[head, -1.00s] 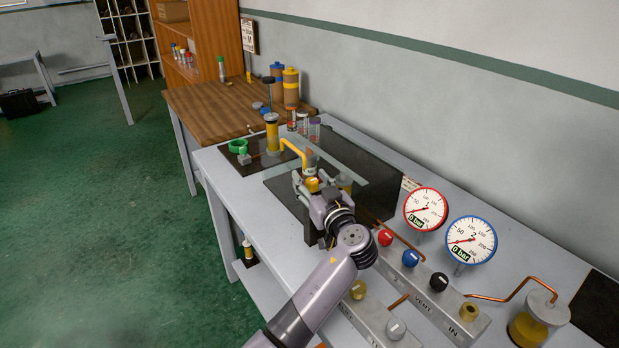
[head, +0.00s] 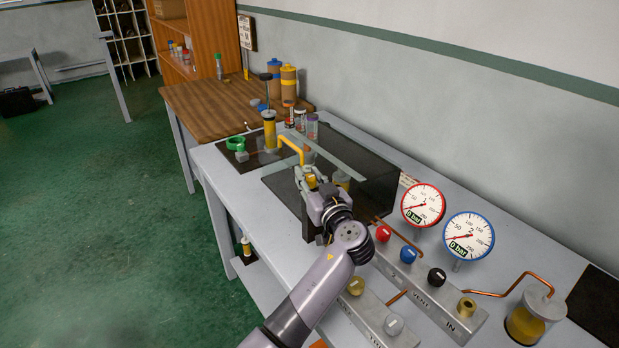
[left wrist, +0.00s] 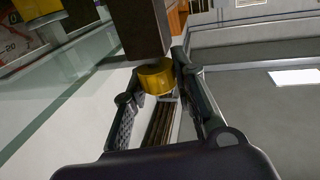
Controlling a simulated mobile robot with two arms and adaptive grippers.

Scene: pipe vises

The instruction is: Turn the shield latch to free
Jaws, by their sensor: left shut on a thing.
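The shield latch, a yellow knob (left wrist: 155,77), shows in the left wrist view between my fingers, below a dark block (left wrist: 141,28). It also shows small in the head view (head: 311,181), at the front of the shield. My left gripper (left wrist: 158,90) is shut on the latch; in the head view the gripper (head: 309,177) largely covers that spot. The latch's exact angle cannot be read. The shield (head: 338,151) is a clear and dark box on the bench with a yellow bent handle (head: 290,142) on its far side. My right gripper is not in view.
Two gauges (head: 423,205) (head: 468,240), both showing 0 bar, stand right of the shield. Valve blocks with coloured knobs (head: 408,255) and copper pipes lie near my arm.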

